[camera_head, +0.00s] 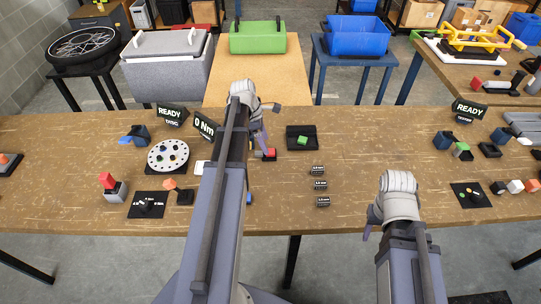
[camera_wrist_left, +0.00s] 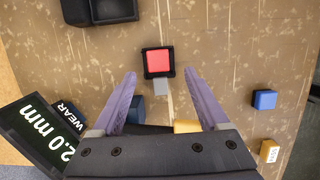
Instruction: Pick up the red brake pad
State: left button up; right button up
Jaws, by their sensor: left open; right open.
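In the left wrist view a red square pad (camera_wrist_left: 159,62) lies in a black frame with a small grey tab on its near side. My left gripper (camera_wrist_left: 160,75) is open, its two purple fingers on either side of the view with the pad centred just beyond the tips. Nothing is between the fingers. In the head view a small red piece (camera_head: 271,153) shows beside my left gripper (camera_head: 262,143), which hides part of the area. My right gripper (camera_head: 368,231) is over the front of the table, mostly seen from behind.
A screen (camera_wrist_left: 40,140) stands close to the left finger; a blue block (camera_wrist_left: 264,99) lies to the right. A black tray (camera_head: 292,146) holds a green piece. Bare wood lies right of the small labels (camera_head: 320,184).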

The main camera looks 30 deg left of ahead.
aim_at(270, 151)
pick_arm(q)
jog(key=shift+w+b+x, duration=0.1)
jog(key=shift+b+x, duration=1.15)
jog(key=shift+x, duration=0.1)
jog(key=shift+w+b+x, duration=0.15)
jog(key=shift+b+x, duration=1.05)
jog(key=shift+x, duration=0.15)
jog(key=shift+r, duration=0.15)
jog(key=shift+c, duration=0.4)
grip_shut()
